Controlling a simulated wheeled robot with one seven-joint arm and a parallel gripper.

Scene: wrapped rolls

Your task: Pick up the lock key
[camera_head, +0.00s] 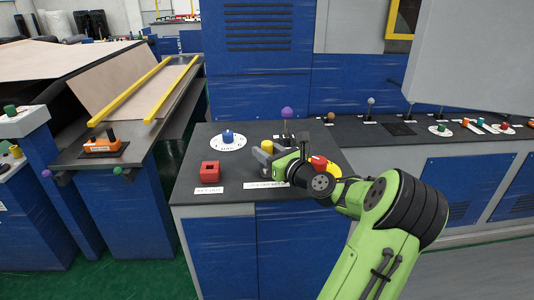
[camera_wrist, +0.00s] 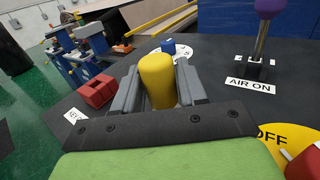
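A yellow cylinder, likely the lock key, stands between the fingers of my gripper (camera_wrist: 158,82) in the wrist view, with its rounded top (camera_wrist: 156,68) facing the camera. A finger lies close along each side of it. I cannot tell whether the fingers press on it. In the head view my gripper (camera_head: 266,158) is low over the dark control panel top (camera_head: 232,190), and the yellow top (camera_head: 267,146) shows beside the fingers. The cylinder's lower end is hidden. A white label (camera_head: 265,184) lies in front of the gripper, too small to read surely.
A red block (camera_head: 210,171) stands left of my gripper. A blue knob (camera_head: 228,136) on a white dial and a purple-topped lever (camera_head: 287,114) stand behind. A red and yellow button (camera_head: 319,164) is close on the right.

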